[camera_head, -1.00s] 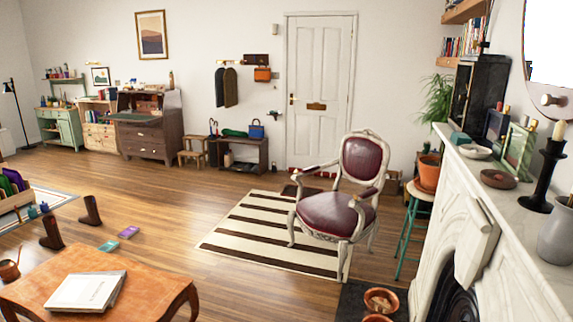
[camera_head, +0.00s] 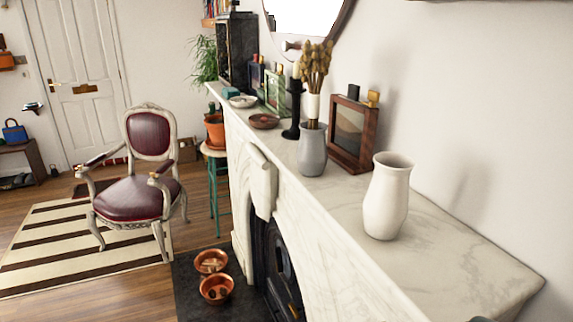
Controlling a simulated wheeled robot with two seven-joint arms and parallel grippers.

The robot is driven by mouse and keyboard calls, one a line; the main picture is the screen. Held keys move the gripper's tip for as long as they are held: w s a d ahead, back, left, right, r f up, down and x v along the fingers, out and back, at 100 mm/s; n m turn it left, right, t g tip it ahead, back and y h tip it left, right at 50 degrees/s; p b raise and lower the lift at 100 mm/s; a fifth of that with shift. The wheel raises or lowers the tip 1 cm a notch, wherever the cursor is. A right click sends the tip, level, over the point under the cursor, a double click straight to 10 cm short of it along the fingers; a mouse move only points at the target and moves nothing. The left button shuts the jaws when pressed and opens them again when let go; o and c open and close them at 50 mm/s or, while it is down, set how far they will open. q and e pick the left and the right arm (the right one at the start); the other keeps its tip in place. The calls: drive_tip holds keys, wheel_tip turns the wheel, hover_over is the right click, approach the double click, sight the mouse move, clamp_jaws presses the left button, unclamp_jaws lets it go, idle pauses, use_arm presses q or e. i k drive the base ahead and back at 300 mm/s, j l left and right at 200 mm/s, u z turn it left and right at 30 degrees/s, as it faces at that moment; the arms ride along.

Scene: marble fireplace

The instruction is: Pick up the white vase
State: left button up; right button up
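The white vase (camera_head: 386,200) stands upright on the marble mantelpiece (camera_head: 455,245), right of the middle of the head view. It has a rounded body, a narrower neck and a flared rim. Nothing touches it. Neither of my grippers can be made out in this view. A small dark shape shows at the bottom edge, too little to identify.
A grey vase (camera_head: 312,152) with dried stems and a framed picture (camera_head: 350,133) stand behind the white vase. A black candlestick (camera_head: 293,110) and bowls are farther along. The mantel's right end is bare. Copper pots (camera_head: 216,288) and an armchair (camera_head: 142,200) are at left.

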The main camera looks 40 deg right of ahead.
sight(386, 202)
drive_tip(key=z, duration=1.8)
